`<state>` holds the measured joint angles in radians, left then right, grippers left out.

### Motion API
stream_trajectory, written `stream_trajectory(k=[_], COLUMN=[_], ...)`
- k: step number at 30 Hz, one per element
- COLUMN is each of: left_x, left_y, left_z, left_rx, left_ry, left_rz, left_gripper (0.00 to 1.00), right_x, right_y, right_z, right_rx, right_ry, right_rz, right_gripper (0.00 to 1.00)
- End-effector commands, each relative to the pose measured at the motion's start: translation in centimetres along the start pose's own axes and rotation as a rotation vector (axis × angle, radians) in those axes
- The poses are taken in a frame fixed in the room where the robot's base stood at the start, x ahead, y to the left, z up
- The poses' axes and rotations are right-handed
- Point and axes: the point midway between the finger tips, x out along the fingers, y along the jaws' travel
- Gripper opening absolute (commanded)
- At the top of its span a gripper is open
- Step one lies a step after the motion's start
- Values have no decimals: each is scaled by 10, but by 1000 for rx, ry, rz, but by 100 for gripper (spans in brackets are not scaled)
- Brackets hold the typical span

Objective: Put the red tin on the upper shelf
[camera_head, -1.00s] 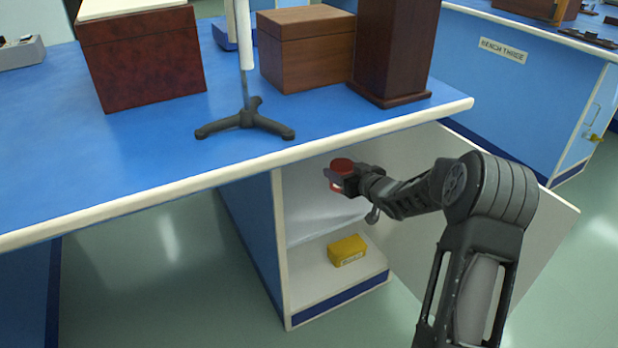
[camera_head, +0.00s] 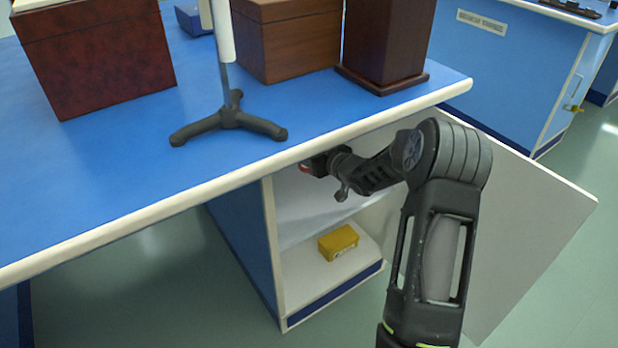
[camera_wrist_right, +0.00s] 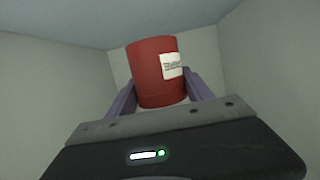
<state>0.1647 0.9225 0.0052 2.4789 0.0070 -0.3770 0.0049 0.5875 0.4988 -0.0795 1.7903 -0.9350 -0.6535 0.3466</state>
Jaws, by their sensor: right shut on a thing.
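The red tin (camera_wrist_right: 150,72) is upright between the fingers of my right gripper (camera_wrist_right: 160,95) in the right wrist view, with a white label on its side. The gripper is shut on it. In the head view only a sliver of red shows at my right gripper (camera_head: 311,166), which is inside the open cupboard just under the bench top's edge. The upper shelf (camera_head: 298,222) lies below the gripper. I cannot tell whether the tin touches the shelf. My left gripper is not in view.
The cupboard door (camera_head: 520,225) stands open to the right of my arm. A yellow box (camera_head: 338,242) sits on the lower level. A stand (camera_head: 229,120) and wooden boxes (camera_head: 290,42) are on the bench top (camera_head: 110,165) above.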

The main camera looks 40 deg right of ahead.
Motion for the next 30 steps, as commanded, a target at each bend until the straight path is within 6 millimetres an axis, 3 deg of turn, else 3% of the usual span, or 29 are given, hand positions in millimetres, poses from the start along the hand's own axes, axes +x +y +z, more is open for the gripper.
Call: stream_trajectory(k=[1, 4, 14, 24, 30], left_x=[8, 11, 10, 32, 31], left_y=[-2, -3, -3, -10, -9], left_z=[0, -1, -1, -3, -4], left_rx=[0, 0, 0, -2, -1], left_ry=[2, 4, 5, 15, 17], left_rz=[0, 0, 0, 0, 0], left_gripper=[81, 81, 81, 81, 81], right_x=[4, 7, 7, 21, 22], right_y=[0, 0, 0, 0, 0], right_z=[12, 21, 22, 67, 68], right_rx=[1, 0, 0, 0, -1], right_ry=[0, 1, 2, 1, 3], right_rz=[0, 0, 0, 0, 0], right_gripper=[14, 14, 14, 14, 14])
